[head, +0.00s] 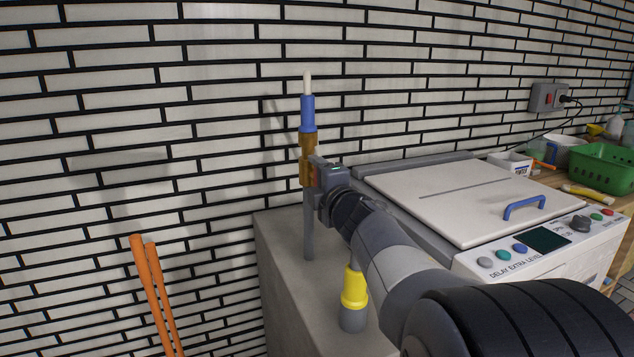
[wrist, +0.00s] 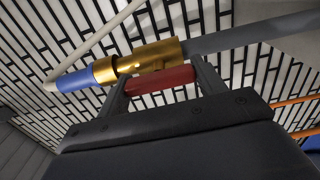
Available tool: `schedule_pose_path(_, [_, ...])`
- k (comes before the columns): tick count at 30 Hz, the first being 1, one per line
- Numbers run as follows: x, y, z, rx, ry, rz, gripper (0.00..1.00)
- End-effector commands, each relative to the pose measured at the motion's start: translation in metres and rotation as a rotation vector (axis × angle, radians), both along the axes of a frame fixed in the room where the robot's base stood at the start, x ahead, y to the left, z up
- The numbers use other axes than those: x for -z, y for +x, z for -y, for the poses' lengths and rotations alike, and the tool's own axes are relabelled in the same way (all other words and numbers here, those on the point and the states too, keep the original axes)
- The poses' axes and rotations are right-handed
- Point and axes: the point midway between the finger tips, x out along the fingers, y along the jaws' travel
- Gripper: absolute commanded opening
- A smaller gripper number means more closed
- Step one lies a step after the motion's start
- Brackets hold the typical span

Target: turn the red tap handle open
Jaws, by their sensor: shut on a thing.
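The tap is a brass body (head: 306,150) on an upright grey pipe (head: 309,230), with a blue collar (head: 308,113) and thin white tube above it. In the wrist view, the brass body (wrist: 150,57) lies just beyond the red handle (wrist: 158,80). The handle looks roughly in line with the pipe there. My gripper (wrist: 160,78) is shut on the red handle, with one finger at each end of it. In the head view, my gripper (head: 318,171) reaches the brass body from the right and hides the handle.
A yellow-collared fitting (head: 354,288) stands on the grey block (head: 278,255) below my arm. A white lidded machine (head: 450,200) with a blue handle is on the right. Orange poles (head: 152,290) lean at the left. A green basket (head: 603,167) sits far right. The tiled wall is close behind the tap.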

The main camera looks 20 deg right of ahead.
Motion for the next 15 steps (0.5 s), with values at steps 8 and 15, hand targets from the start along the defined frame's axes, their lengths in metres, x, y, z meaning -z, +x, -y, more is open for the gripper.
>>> schedule_pose_path(8, [0.0008,0.0000,-0.0001,0.000,-0.004,-0.002,0.43])
schedule_pose_path(15, [0.0005,0.0001,0.0000,0.000,-0.002,-0.001,0.84])
